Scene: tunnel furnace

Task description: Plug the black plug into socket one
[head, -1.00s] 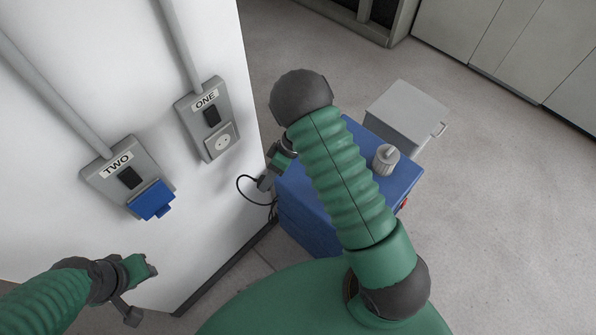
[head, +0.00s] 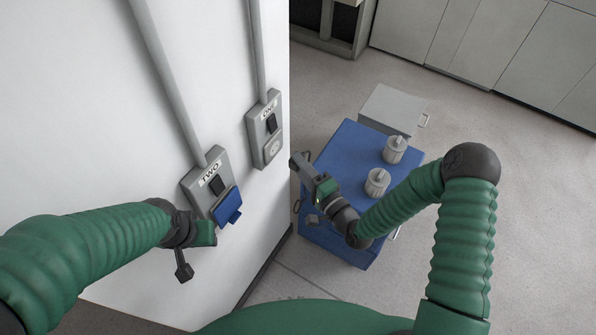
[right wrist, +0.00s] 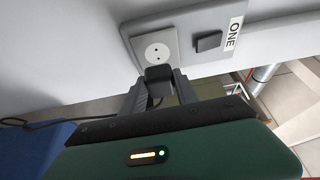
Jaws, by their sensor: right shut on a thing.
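My right gripper (head: 304,169) is shut on the black plug (right wrist: 158,80), with the jaws on both sides of it in the right wrist view. The plug's top overlaps the lower edge of the pale outlet face of socket one (right wrist: 157,50). Both outlet holes show uncovered, so the plug is not in them. In the head view socket one (head: 265,129), labelled ONE, is on the white wall, left of my right gripper. My left gripper (head: 207,234) is just below socket two; its jaws are too unclear to tell open from shut.
Socket two (head: 207,183) has a blue flap (head: 229,206). A blue box (head: 350,150) with two grey knobs stands right of the wall corner, with a grey box (head: 390,108) behind it. A dark cable (right wrist: 60,123) runs left in the right wrist view. Floor at the right is clear.

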